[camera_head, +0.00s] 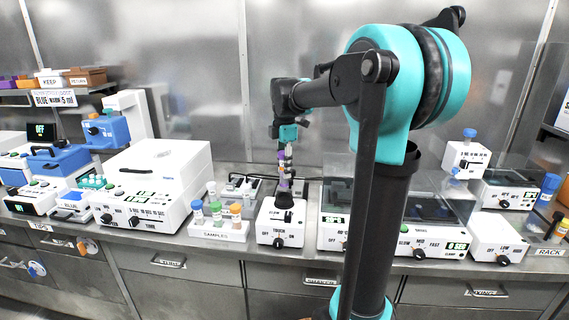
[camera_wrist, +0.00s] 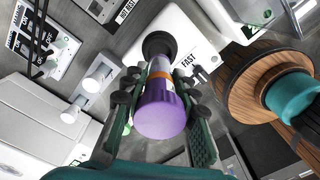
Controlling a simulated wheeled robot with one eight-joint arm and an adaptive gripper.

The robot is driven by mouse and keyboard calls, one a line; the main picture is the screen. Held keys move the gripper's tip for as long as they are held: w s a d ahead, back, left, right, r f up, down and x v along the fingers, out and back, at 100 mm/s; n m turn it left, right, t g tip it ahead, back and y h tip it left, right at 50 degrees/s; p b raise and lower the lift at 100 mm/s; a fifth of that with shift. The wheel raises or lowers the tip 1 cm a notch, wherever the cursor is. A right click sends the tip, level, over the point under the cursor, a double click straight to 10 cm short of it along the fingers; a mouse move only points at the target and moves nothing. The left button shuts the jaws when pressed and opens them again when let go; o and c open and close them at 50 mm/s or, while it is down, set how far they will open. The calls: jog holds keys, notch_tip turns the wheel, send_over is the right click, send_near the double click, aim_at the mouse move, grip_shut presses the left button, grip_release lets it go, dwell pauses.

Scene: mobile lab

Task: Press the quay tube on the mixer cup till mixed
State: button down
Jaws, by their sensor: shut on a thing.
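The mixer (camera_head: 270,226) is a white box on the bench with a black cup (camera_head: 288,203) on top and a dark knob on its front labelled OFF and TOUCH. My gripper (camera_head: 285,165) points straight down above the cup. It is shut on a tube with a purple cap and an orange band; in the wrist view the purple cap (camera_wrist: 160,117) faces the camera between the two green-and-black fingers. The tube's far end is lined up with the black cup (camera_wrist: 158,44). Whether it touches the cup is hard to tell. The tube's name is not readable.
A white SAMPLES rack (camera_head: 219,231) with several capped tubes stands just left of the mixer. A large white machine (camera_head: 145,188) stands further left. Devices with clear lids (camera_head: 432,208) stand to the right. The bench's front edge runs close before the mixer.

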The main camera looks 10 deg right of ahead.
aim_at(285, 184)
jog(key=shift+f, duration=1.9)
jog(key=shift+f, duration=1.25)
dwell(1.6)
dwell(2.1)
jog(key=shift+r, duration=3.55)
